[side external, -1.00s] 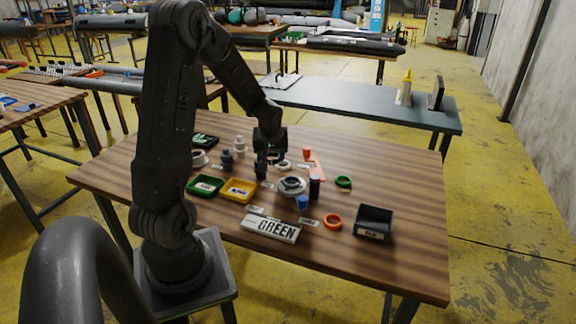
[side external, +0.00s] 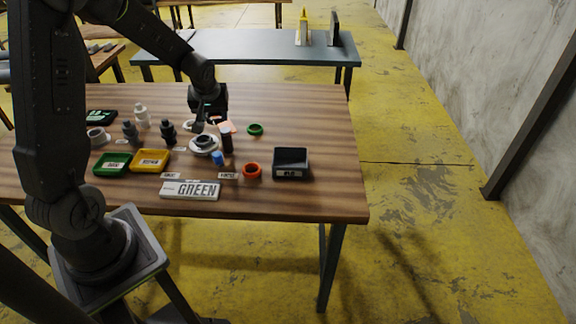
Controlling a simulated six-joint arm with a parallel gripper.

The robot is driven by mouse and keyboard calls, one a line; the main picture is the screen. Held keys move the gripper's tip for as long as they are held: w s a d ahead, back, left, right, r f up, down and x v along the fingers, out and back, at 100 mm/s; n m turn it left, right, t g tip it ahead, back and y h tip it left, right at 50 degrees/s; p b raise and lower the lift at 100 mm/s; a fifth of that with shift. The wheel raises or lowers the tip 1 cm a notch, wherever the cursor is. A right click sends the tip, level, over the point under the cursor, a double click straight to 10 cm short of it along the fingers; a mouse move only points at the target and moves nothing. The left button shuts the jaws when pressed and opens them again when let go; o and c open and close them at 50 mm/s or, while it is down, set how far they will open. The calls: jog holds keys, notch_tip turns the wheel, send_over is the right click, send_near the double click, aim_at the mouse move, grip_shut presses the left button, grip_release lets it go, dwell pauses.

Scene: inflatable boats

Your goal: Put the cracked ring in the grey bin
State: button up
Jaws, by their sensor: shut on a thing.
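My gripper (side external: 203,120) is low over the table, just above and behind a grey flanged part (side external: 205,145). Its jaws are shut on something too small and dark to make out. An orange ring (side external: 252,171) lies flat at the front, left of the dark grey bin (side external: 290,163), which has a pale label on its front. A green ring (side external: 255,129) lies farther back. A pale ring (side external: 187,125) sits just left of the gripper. I cannot tell which ring is cracked.
A dark bottle (side external: 227,142) and a blue cap (side external: 218,158) stand close by the flanged part. The table's right end is clear.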

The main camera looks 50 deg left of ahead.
jog(key=w+d+f+m, duration=0.2)
jog(key=w+d, duration=0.3)
jog(key=d, duration=0.3)
send_near(290, 163)
jog(key=shift+w+a+f+t, duration=0.1)
jog(key=shift+a+f+t, duration=0.2)
jog(key=shift+a+f, duration=0.6)
jog(key=shift+w+d+f, duration=0.1)
jog(key=shift+d+f, duration=0.2)
jog(key=shift+f, duration=1.95)
jog(key=shift+f, duration=0.3)
